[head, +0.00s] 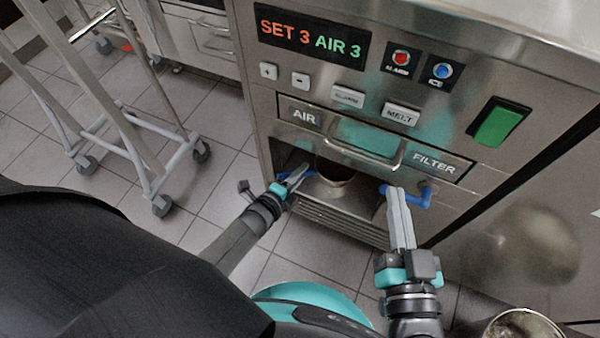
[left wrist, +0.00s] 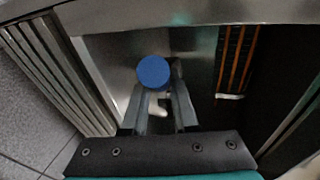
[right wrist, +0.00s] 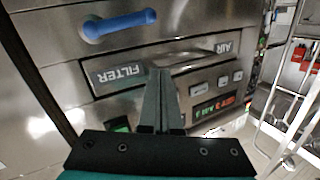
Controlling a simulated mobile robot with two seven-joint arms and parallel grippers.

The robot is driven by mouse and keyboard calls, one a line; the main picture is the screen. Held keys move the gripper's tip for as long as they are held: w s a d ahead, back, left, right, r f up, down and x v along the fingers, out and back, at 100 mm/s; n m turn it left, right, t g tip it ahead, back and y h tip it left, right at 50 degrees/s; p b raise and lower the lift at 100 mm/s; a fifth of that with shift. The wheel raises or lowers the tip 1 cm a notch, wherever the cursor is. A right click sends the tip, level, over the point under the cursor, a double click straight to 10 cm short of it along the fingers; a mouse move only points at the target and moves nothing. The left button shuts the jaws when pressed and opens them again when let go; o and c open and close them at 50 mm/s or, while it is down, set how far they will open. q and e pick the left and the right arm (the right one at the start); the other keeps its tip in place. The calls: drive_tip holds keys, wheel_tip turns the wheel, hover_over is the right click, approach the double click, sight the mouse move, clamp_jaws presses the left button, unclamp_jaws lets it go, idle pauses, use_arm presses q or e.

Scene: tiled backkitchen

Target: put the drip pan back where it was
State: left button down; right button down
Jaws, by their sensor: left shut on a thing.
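My left gripper (head: 297,175) is at the left side of the low opening in the steel machine. It is shut on a blue handle (head: 284,175), whose round blue end (left wrist: 154,72) shows between the fingers in the left wrist view. I cannot tell for sure which part is the drip pan or whether this handle belongs to it. A round, brownish metal vessel (head: 336,181) sits in the opening to the right of the gripper. My right gripper (head: 397,192) is shut and empty in front of the machine, close to a second blue handle (head: 420,196).
The machine has a drawer front marked AIR and FILTER (head: 434,162) above the opening, and a slatted grille (head: 335,219) below it. A wheeled metal rack (head: 130,145) stands on the tiles at the left. A metal pot (head: 523,325) is at the lower right.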

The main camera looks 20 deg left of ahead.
use_arm(q)
drive_tip(key=c, duration=0.7)
unclamp_jaws()
drive_tip(key=shift+f, duration=0.1)
